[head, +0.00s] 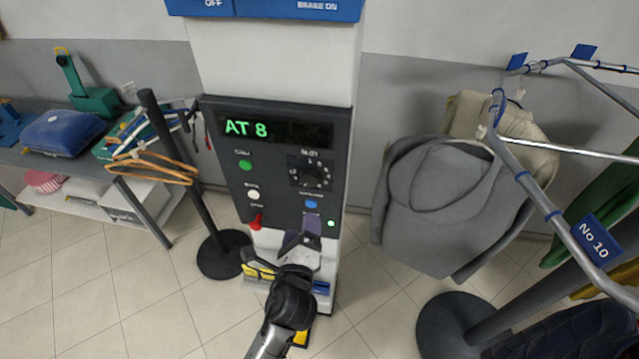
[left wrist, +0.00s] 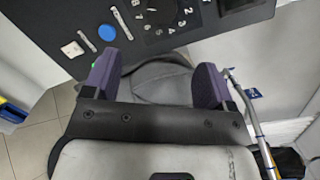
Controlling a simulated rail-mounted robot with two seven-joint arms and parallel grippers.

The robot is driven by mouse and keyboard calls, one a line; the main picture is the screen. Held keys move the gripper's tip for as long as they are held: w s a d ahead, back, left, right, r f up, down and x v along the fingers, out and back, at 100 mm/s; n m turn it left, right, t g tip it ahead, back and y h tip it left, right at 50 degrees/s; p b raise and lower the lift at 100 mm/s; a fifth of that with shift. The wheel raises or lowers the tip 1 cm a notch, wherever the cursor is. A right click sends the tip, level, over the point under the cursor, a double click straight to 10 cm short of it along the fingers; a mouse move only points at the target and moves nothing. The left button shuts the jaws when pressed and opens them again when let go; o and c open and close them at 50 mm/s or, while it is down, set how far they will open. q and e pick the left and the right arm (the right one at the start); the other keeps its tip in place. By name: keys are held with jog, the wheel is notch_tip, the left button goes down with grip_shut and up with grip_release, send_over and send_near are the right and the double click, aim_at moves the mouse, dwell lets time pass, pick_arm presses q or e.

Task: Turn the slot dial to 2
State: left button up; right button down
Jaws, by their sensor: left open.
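The slot dial (head: 310,172) is a dark round knob ringed by numbers on the upper right of a black control panel (head: 283,200). I cannot tell the pointer's setting. My right gripper is out of view.
A blue button (head: 311,204) sits below the dial. A rail with a grey hoodie (head: 440,205) stands right; a hanger stand (head: 180,170) stands left.

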aim_at(309, 182)
pick_arm(q)
jog(key=shift+m, duration=0.8)
jog(key=w, duration=0.4)
jog(key=w+d, duration=0.1)
jog(key=w, duration=0.4)
jog(key=w+d, duration=0.1)
jog(key=w, duration=0.3)
jog(key=shift+w, duration=0.3)
jog(key=shift+c, duration=0.3)
jog(key=c, duration=0.9)
jog(key=shift+o, duration=0.2)
jog(key=shift+p, duration=0.3)
